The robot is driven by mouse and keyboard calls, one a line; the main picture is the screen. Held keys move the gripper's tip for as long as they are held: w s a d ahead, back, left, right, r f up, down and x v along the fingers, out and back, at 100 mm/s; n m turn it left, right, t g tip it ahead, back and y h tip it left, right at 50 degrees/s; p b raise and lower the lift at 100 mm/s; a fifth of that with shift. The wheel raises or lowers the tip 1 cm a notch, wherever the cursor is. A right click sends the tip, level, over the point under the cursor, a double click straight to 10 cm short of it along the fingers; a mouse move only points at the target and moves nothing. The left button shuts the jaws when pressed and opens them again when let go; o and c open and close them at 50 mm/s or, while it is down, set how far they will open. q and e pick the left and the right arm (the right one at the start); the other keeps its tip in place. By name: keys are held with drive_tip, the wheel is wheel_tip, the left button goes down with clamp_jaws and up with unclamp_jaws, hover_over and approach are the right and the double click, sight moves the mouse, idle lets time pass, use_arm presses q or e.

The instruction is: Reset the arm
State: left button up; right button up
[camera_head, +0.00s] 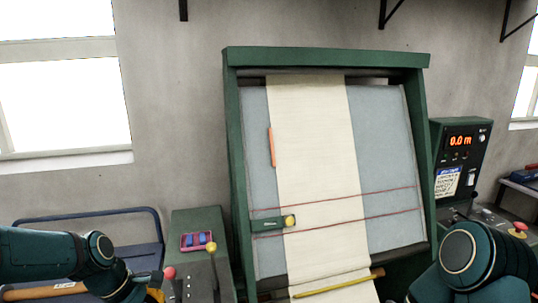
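My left arm (45,256) comes in at the lower left and bends down at a round joint. My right arm (475,262) shows at the lower right, its lower part cut off by the frame's edge. Neither gripper can be made out; both lie below the picture's edge or behind the arm links. A cream cloth (315,150) hangs down the middle of a grey inclined board (385,140) in a green frame (232,150). The cloth runs past the board's lower edge, where a yellow strip (335,286) lies across it.
A green clamp with a yellow knob (289,221) sits at the cloth's left edge, below an orange strip (272,147). A lever box (200,225) stands left of the frame. A display box reading 0.0 m (460,141) stands right. A wooden handle (45,291) lies lower left.

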use_arm(q)
drive_tip(key=s+d+f+m+b, duration=0.2)
drive_tip(key=d+f+m, duration=0.3)
drive_tip(key=f, duration=0.6)
drive_tip(key=s+d+f+m+b, duration=0.2)
drive_tip(key=s+d+f+m, duration=0.1)
drive_tip(key=f, duration=0.8)
drive_tip(key=s+d+f+m+b, duration=0.3)
drive_tip(key=d+f+m, duration=0.3)
drive_tip(key=f, duration=0.5)
drive_tip(key=shift+d+f+m, duration=0.3)
drive_tip(key=shift+f, duration=0.1)
use_arm(e)
wheel_tip(320, 180, down, 8)
drive_tip(key=shift+w+a+f, duration=0.15)
drive_tip(key=shift+w+a, duration=0.1)
drive_tip(key=shift+a, duration=0.05)
use_arm(q)
drive_tip(key=shift+d, duration=0.15)
use_arm(e)
drive_tip(key=shift+d, duration=0.1)
